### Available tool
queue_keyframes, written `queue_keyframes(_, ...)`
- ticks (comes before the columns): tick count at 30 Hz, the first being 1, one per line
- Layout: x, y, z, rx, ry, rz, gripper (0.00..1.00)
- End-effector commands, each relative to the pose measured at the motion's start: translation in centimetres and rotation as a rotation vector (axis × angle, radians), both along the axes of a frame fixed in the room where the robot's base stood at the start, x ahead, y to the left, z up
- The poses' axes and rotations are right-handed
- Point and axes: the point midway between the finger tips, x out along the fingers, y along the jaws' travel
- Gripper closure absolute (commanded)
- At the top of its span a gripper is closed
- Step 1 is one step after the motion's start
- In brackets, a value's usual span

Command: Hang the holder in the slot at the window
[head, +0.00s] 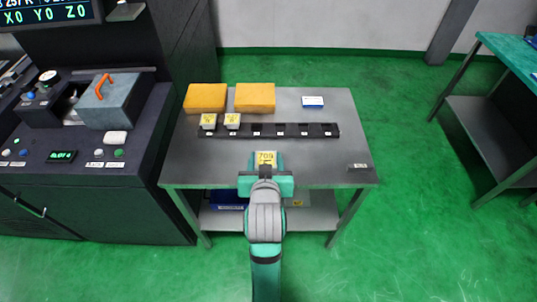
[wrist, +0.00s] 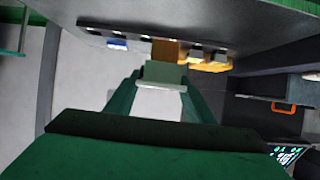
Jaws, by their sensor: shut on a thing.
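My gripper (head: 265,170) is shut on a pale holder with a yellow label reading 709 (head: 265,157), just in front of the rack and over the front part of the table. In the wrist view the holder (wrist: 162,100) sits between the green fingers. The black slotted rack (head: 268,130) lies across the table. Two pale holders with yellow labels, a left one (head: 208,121) and a right one (head: 232,121), sit at its left end. Several dark slots to their right look empty, with small white labels in front. I cannot make out which slot has the window.
Two orange-yellow blocks, one left (head: 206,97) and one right (head: 255,97), lie behind the rack. A blue-and-white box (head: 313,102) is at the back right. The grey table's (head: 345,145) right side is mostly clear. A dark machine (head: 85,180) stands left.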

Motion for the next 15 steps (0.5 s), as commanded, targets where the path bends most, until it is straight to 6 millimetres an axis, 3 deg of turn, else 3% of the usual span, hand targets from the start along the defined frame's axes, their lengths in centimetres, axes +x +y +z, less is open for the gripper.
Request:
queue_keyframes(11, 7.6, -0.6, -3.3, 0.000, -0.002, -0.003, 0.94)
queue_keyframes(15, 9.4, -0.7, -5.7, 0.000, 0.001, -0.003, 0.94)
